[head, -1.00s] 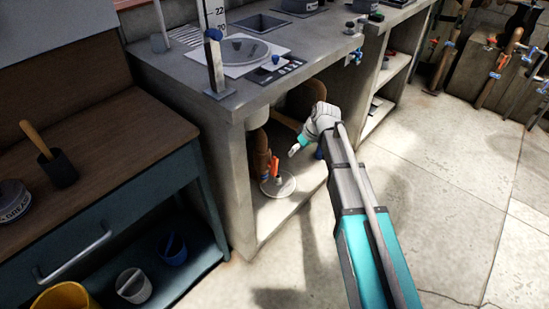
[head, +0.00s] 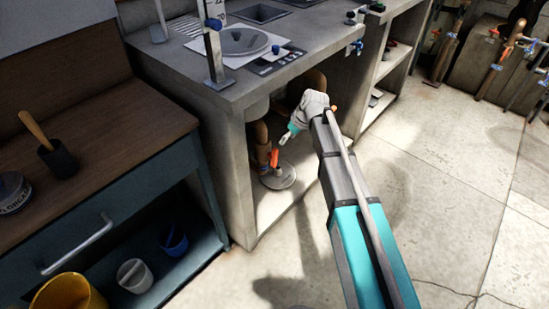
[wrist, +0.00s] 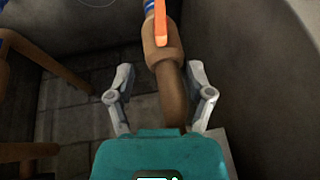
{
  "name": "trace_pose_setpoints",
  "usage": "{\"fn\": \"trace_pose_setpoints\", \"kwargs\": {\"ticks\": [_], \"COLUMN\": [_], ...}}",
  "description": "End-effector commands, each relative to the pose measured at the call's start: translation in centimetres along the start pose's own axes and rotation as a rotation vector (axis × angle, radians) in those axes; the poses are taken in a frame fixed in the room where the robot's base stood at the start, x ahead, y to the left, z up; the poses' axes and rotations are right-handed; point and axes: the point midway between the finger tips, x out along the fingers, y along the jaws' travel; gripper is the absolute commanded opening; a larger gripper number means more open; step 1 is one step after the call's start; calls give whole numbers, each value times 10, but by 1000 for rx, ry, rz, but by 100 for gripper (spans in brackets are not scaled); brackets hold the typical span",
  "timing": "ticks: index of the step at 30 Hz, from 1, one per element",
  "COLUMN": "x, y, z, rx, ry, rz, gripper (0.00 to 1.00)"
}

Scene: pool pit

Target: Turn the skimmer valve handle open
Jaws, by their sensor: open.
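The orange valve handle (head: 274,157) stands upright on a brown pipe inside the open bay under the concrete counter. In the wrist view the orange handle (wrist: 161,25) lies ahead at the top, along the brown valve body (wrist: 161,60). My gripper (head: 288,139) is just right of the handle in the head view, reaching into the bay. In the wrist view my gripper (wrist: 160,82) is open, with one finger on each side of the brown pipe in the picture. The fingers appear short of the handle, and I see no contact.
The counter (head: 240,100) overhangs the bay, and its concrete side wall (head: 222,165) stands left of the valve. A round grey disc (head: 283,178) lies at the bay floor. More brown pipes (wrist: 60,70) run left in the wrist view.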

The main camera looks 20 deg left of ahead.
Motion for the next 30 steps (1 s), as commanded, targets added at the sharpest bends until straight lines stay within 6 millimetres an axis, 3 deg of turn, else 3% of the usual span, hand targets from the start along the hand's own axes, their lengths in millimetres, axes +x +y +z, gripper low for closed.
{"fn": "trace_pose_setpoints", "kwargs": {"ticks": [30], "x": [87], "y": [1], "z": [1], "rx": [0], "ry": [0], "rz": [0], "gripper": [68]}}
